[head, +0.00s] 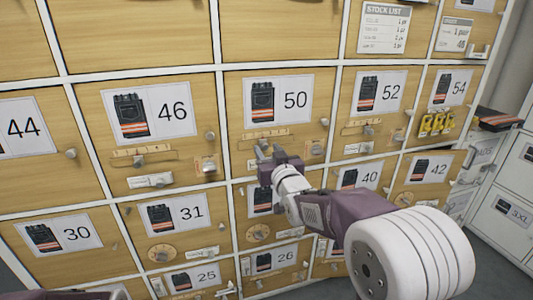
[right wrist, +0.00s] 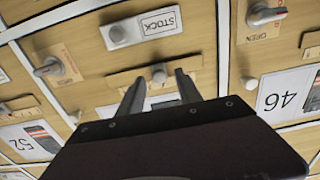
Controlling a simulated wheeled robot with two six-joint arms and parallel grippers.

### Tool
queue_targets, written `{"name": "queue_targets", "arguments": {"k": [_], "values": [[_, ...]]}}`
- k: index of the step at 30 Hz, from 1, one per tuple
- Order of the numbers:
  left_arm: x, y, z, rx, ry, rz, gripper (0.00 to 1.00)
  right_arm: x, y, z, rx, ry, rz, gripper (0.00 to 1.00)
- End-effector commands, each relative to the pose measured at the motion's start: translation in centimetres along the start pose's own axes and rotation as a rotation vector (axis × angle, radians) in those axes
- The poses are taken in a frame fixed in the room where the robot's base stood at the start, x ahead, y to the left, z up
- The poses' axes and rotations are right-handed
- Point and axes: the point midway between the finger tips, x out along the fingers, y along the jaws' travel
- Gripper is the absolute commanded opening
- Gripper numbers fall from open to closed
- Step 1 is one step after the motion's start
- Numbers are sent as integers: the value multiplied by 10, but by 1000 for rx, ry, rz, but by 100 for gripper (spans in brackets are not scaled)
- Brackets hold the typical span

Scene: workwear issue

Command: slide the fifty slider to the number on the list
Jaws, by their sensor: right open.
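The fifty door (head: 236,103) carries a card (head: 278,99) with "50" and a picture of dark workwear. Its slider is a wooden strip with a small grey knob (right wrist: 158,73), low on the door. My right gripper (head: 268,156) is in front of the strip; it also shows in the right wrist view (right wrist: 160,88). It is open, with the knob between the lines of its two fingers. I cannot tell whether they touch it. The gripper hides part of the strip in the head view. The stock list (head: 385,27) hangs at the top right; its lines are too small to read surely.
A STOCK label with a knob (right wrist: 118,34) sits beside the strip. The fifty door's turn lever (right wrist: 48,66) is to one side, and the neighbouring OPEN lever (right wrist: 264,14) to the other. Doors 46 (head: 153,108) and 52 (head: 379,93) flank it. Yellow padlocks (head: 436,124) hang under 54.

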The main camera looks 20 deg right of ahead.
Motion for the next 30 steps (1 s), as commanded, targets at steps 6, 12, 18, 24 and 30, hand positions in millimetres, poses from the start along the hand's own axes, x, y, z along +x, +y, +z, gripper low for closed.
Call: {"name": "queue_targets", "arguments": {"k": [6, 12, 18, 24, 30], "values": [[3, 0, 0, 0, 0, 0, 41, 15, 0, 0, 0, 0, 0, 42], [3, 0, 0, 0, 0, 0, 41, 15, 0, 0, 0, 0, 0, 39], [3, 0, 0, 0, 0, 0, 41, 15, 0, 0, 0, 0, 0, 0], [3, 0, 0, 0, 0, 0, 41, 15, 0, 0, 0, 0, 0, 0], [3, 0, 0, 0, 0, 0, 41, 15, 0, 0, 0, 0, 0, 0]]}}
